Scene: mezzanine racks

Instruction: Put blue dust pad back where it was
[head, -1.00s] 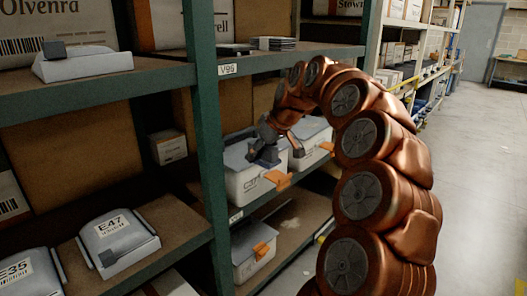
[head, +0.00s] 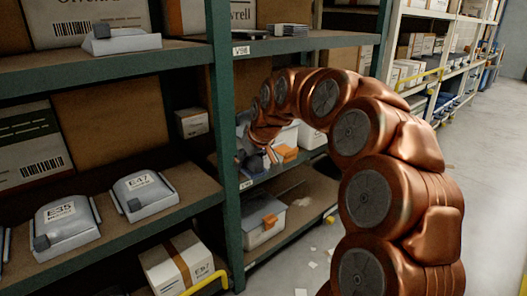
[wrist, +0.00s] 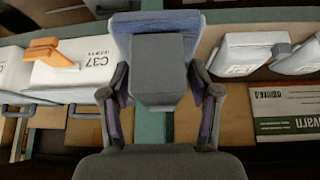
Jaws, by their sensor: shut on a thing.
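The blue dust pad (wrist: 160,22) is in my gripper (wrist: 160,88) in the wrist view. Its blue textured face shows at the top, with a grey block-shaped handle below it. The two fingers are shut on the sides of that grey block. In the head view my gripper (head: 252,160) is beside the green rack post, at the middle shelf level, and is partly hidden by my own arm. The pad cannot be told clearly there.
The white bin C37 (wrist: 98,70) with an orange clip is left of the pad. Grey packs E47 (head: 146,194) and E35 (head: 65,222) lie on the shelf left of the green post (head: 224,150). A box (head: 180,262) is below.

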